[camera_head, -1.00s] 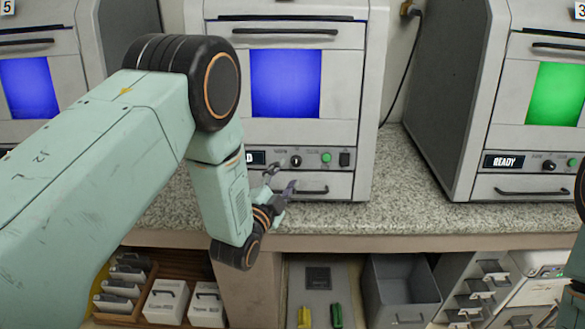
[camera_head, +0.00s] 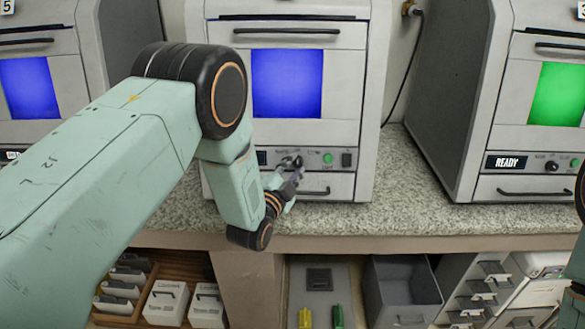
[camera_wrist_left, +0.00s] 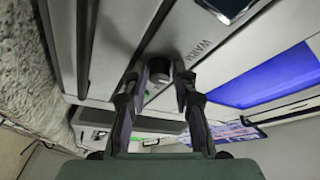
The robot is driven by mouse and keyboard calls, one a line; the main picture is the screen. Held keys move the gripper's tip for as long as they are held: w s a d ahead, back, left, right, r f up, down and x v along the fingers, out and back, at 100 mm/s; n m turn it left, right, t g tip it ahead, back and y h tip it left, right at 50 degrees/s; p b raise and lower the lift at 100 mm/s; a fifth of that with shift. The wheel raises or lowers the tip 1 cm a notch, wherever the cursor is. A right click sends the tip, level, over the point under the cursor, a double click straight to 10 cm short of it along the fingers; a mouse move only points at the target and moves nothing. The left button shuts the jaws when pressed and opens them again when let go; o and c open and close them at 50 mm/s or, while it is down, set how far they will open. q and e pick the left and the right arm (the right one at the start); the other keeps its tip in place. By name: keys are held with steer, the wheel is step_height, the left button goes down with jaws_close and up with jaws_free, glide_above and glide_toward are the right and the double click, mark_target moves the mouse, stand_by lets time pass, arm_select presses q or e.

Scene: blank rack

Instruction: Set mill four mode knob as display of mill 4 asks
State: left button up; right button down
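The middle mill (camera_head: 346,100), between the ones marked 5 and 3, has a blue window and a control strip. Its mode knob (camera_wrist_left: 158,72) is dark and round in the left wrist view; in the head view my gripper partly covers it. My left gripper (camera_head: 294,168) is at the control strip. In the left wrist view its two fingers (camera_wrist_left: 156,76) stand open on either side of the knob, with gaps visible. The mill's display (camera_head: 262,157) is mostly hidden behind my left arm, so its text cannot be read. My right gripper is out of view.
A green button (camera_head: 327,158) and a dark switch (camera_head: 346,159) sit right of the knob. A drawer handle (camera_head: 315,192) is just below. The right mill has a green window (camera_head: 557,95) and its display (camera_head: 506,162) reads READY. Speckled counter (camera_head: 400,190) is clear between mills.

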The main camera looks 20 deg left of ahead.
arm_select(q)
steer(key=shift+d+r, duration=0.15)
steer(key=shift+d, duration=0.1)
steer(key=c, duration=0.4)
jaws_close()
